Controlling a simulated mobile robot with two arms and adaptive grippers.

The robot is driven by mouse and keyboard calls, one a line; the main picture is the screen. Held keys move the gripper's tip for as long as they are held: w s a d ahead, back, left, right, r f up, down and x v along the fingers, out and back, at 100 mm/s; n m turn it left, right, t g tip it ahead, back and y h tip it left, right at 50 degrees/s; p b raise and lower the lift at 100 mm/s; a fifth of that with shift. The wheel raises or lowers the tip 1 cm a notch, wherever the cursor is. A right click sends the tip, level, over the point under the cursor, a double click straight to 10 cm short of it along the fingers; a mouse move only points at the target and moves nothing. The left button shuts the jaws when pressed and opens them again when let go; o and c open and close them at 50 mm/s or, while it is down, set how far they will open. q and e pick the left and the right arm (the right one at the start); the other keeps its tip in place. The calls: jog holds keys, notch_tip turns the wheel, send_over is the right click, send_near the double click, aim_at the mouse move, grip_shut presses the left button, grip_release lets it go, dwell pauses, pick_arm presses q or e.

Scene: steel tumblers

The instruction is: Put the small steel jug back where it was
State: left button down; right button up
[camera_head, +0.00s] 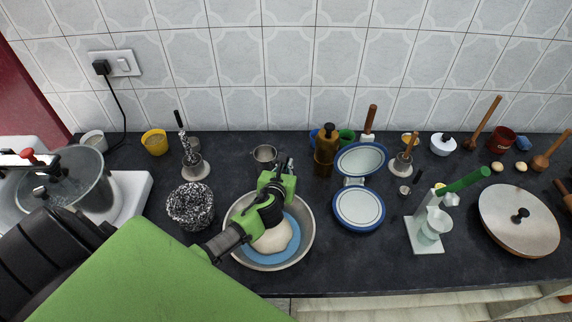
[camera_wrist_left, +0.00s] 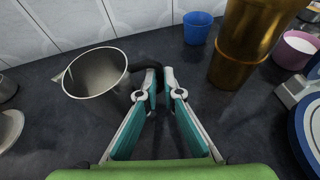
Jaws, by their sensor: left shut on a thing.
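The small steel jug (camera_head: 265,154) is near the back of the dark counter, just beyond my left gripper (camera_head: 284,167). In the left wrist view the jug (camera_wrist_left: 97,73) is at the left, with its open mouth towards the camera and its dark handle pointing right. The fingertips of my left gripper (camera_wrist_left: 157,82) are closed on that handle. The inside of the jug looks empty. I cannot tell whether its base touches the counter. My right gripper is in neither view.
A brown-gold container (camera_head: 325,150) stands right of the jug, with a blue cup (camera_wrist_left: 198,27) behind it. A grey cup (camera_head: 193,145) and a metal tool on a round base (camera_head: 196,170) stand left. A steel bowl (camera_head: 309,236) lies under my left arm. Bare counter (camera_head: 232,160) shows left of the jug.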

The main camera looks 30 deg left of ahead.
pick_arm(q)
jog(key=shift+f, duration=0.15)
jog(key=c, duration=2.2)
grip_release()
jog(key=shift+s+r, duration=0.1)
jog(key=shift+r, duration=0.1)
jog(key=v, duration=1.2)
